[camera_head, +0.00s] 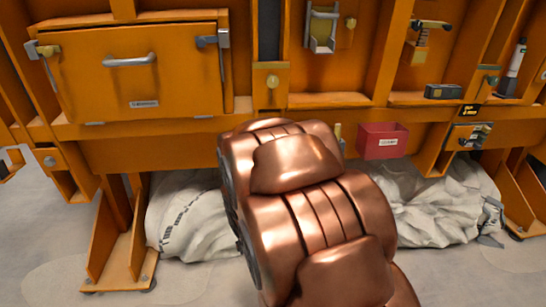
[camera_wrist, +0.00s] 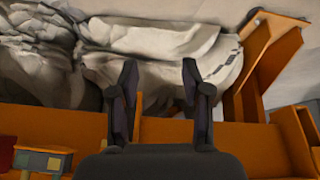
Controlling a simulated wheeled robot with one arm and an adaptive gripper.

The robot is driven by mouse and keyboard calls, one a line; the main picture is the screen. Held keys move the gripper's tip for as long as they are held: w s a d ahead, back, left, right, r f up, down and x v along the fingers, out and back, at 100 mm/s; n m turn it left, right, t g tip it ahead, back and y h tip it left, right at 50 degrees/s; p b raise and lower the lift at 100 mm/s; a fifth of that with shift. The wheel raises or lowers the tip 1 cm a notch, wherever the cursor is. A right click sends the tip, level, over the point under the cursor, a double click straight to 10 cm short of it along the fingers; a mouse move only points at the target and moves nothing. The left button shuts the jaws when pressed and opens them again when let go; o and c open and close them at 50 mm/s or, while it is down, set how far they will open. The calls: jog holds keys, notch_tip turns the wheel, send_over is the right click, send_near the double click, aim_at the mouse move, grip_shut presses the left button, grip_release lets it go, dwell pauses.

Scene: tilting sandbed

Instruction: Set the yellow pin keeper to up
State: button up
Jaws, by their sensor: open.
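Several small yellow fittings show, and I cannot tell for sure which is the pin keeper. In the wrist view, a small box with a yellow face (camera_wrist: 53,165) is at the lower left, cut by the frame edge. My gripper (camera_wrist: 160,72) is open and empty, its fingers apart over the orange beam and sandbags. In the head view my copper arm hides the gripper.
A red bin (camera_head: 382,140) hangs on the lower orange beam (camera_head: 165,152). White sandbags (camera_head: 195,215) lie beneath it between orange legs (camera_head: 120,245). A large hatch (camera_head: 135,75) with a grey handle fills the upper left. Grey floor is clear at the front left.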

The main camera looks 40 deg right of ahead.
jog(key=w+d+r+m+t+p, duration=0.1)
jog(key=w+d+r+t+p, duration=0.15)
jog(key=d, duration=0.25)
jog(key=w+d+r+m+t+h+p, duration=0.1)
jog(key=w+d+t, duration=0.1)
jog(key=w+d, duration=0.15)
jog(key=w+d+r+m+t+p, duration=0.1)
jog(key=w+d+t, duration=0.1)
jog(key=d, duration=0.3)
jog(key=s+d+r+m+t+p, duration=0.1)
jog(key=d+r+m+t+p, duration=0.25)
jog(key=d+r+t, duration=0.3)
jog(key=shift+n+h, duration=0.25)
jog(key=shift+h, duration=0.05)
jog(key=shift+x, duration=3.85)
jog(key=shift+c, duration=0.4)
jog(key=c, duration=0.6)
jog(key=shift+r, duration=0.1)
jog(key=shift+c, duration=1.1)
jog(key=shift+w+a, duration=0.1)
grip_shut()
